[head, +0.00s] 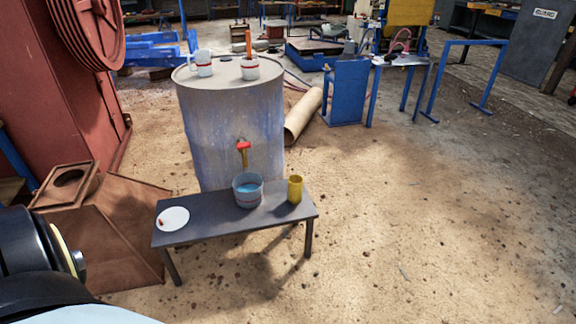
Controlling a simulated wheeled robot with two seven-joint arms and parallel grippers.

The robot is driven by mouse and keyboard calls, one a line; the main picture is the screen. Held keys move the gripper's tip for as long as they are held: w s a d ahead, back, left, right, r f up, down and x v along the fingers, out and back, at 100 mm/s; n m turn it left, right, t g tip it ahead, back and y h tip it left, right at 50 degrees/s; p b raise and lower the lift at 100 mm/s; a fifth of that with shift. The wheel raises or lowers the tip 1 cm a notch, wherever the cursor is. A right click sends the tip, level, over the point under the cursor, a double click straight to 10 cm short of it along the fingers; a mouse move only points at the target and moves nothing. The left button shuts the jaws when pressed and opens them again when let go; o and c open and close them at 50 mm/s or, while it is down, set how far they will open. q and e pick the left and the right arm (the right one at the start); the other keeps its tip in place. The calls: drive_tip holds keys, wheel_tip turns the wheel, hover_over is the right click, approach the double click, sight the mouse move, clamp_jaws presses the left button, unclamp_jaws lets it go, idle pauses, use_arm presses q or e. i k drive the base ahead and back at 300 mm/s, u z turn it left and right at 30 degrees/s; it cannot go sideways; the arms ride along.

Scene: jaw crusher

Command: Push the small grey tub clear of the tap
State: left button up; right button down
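The small grey tub (248,197) stands upright on a low dark bench (215,229), with blue liquid visible inside it. The tap (243,151), with a red handle and a brass-coloured spout, sticks out of the front of a large grey-blue drum (230,115). The spout hangs just above the tub's back rim, and the tub appears to be below it. Whether any liquid runs from the tap cannot be made out. Neither of my grippers shows; only part of my own body is at the lower left.
A yellow cup (295,189) stands right of the tub on the bench. A white plate (173,219) with a small orange-red item lies at the left end. Two pale containers, one at left (204,64) and one at right (249,68), stand on the drum. Sandy floor is open to the right.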

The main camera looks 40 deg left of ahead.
sight(247, 187)
drive_tip(key=i, duration=2.15)
drive_tip(key=u, duration=1.5)
